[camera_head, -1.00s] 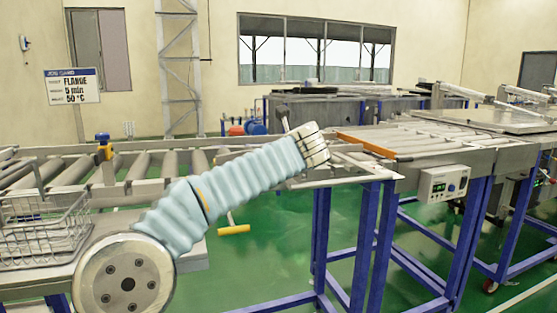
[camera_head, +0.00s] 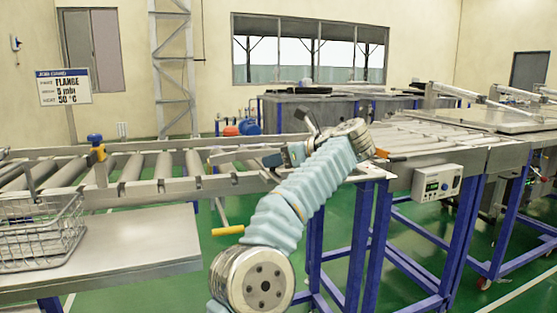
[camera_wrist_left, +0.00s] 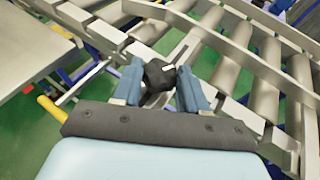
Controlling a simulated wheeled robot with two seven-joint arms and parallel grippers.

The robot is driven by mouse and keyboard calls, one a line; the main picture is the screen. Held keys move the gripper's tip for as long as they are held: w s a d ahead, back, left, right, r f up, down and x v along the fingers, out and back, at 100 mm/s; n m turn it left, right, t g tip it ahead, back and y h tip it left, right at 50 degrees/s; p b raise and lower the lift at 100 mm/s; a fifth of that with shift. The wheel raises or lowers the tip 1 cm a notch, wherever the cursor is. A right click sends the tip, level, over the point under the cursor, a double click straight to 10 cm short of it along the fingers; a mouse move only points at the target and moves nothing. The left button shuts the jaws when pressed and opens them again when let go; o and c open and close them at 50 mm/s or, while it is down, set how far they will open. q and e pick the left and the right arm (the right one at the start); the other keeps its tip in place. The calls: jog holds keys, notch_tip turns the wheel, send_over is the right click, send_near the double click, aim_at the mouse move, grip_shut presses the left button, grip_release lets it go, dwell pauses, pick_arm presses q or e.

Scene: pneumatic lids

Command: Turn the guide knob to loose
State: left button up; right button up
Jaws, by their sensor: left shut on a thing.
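The guide knob is a black knob (camera_wrist_left: 158,75) with a small white mark. In the left wrist view it sits between the two blue fingers of my left gripper (camera_wrist_left: 160,88), which is shut on it. In the head view my left gripper (camera_head: 283,156) reaches to the conveyor's near rail, and the knob is mostly hidden by the fingers and wrist. The mark's exact setting is too small to read. My right gripper is not in view.
A roller conveyor (camera_head: 120,187) runs behind the gripper. A wire basket (camera_head: 40,235) stands on a steel shelf (camera_head: 130,245) at the left. A yellow handle (camera_head: 228,231) hangs below the rail. A control box (camera_head: 437,185) is at the right.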

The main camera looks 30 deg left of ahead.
pick_arm(q)
jog(key=shift+f, duration=0.1)
dwell(0.3)
jog(key=o, duration=1.1)
jog(key=shift+c, duration=0.2)
